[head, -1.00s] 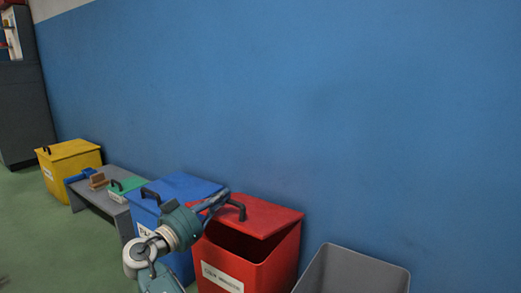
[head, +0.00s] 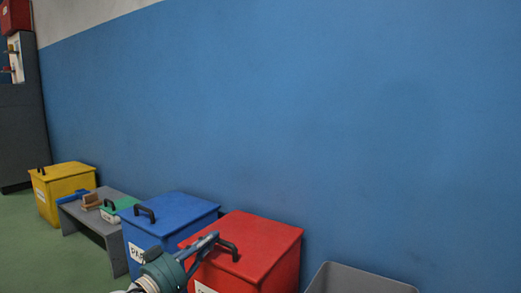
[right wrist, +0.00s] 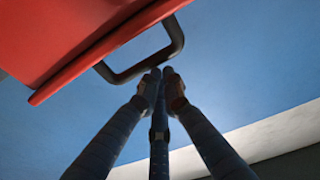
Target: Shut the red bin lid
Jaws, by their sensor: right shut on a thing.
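The red bin (head: 286,266) stands against the blue wall, with its lid (head: 255,238) lying down over it; no dark opening shows, though my gripper hides part of the front edge. The lid's black handle (head: 230,250) is at its front left. My right gripper (head: 208,240) is at the handle, its fingers closed together. In the right wrist view the fingertips (right wrist: 163,76) meet at the black handle (right wrist: 140,73), beside the red lid edge (right wrist: 105,50). The exact contact is hard to see. My left gripper is not in view.
A blue bin (head: 180,208) stands close on the left of the red one. Further left are a grey bench (head: 110,234) with small items and a yellow bin (head: 65,180). A grey open bin (head: 360,281) stands at the right. Green floor lies free at the left.

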